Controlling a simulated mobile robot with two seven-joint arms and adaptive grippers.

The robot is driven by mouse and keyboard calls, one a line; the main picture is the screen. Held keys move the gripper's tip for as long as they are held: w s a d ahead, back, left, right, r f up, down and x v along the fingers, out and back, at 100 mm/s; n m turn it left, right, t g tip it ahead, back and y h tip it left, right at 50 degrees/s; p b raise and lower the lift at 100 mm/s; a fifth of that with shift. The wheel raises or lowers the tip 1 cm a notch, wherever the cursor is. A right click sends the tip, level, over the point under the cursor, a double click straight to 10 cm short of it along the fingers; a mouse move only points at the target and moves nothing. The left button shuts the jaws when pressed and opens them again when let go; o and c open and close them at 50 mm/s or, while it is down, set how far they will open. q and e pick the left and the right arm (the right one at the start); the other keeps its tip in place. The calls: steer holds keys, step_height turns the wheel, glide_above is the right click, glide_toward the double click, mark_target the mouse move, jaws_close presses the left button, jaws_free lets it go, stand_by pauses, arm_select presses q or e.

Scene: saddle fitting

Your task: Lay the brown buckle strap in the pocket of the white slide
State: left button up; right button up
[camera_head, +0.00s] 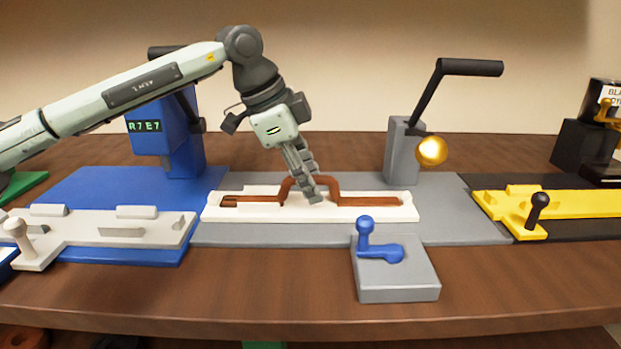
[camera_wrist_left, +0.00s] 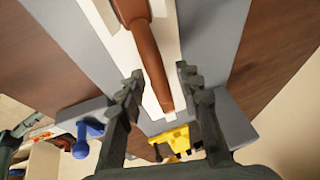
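The brown buckle strap (camera_head: 352,200) lies lengthwise along the white slide (camera_head: 398,213) on the grey base, with its middle raised like a handle. Its ends look to be within the slide's long pocket; the exact seating cannot be told. My left gripper (camera_head: 317,197) is low over the strap's middle, coming from behind and left. In the left wrist view the fingers (camera_wrist_left: 158,74) stand apart on either side of the strap (camera_wrist_left: 145,45), with gaps visible, so it is open. The white slide (camera_wrist_left: 170,45) shows under the strap there. My right gripper is not in view.
A grey press (camera_head: 401,150) with a black lever and gold ball stands behind the slide. A grey block (camera_head: 398,280) with a blue handle is in front. A blue station (camera_head: 160,130) is left, a yellow slide (camera_head: 560,203) right.

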arm_select(q)
steer(key=v, duration=0.7)
steer(key=shift+r+b, duration=0.2)
steer(key=shift+b, duration=0.2)
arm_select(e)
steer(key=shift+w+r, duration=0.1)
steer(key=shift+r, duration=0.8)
arm_select(q)
steer(key=shift+a, duration=0.15)
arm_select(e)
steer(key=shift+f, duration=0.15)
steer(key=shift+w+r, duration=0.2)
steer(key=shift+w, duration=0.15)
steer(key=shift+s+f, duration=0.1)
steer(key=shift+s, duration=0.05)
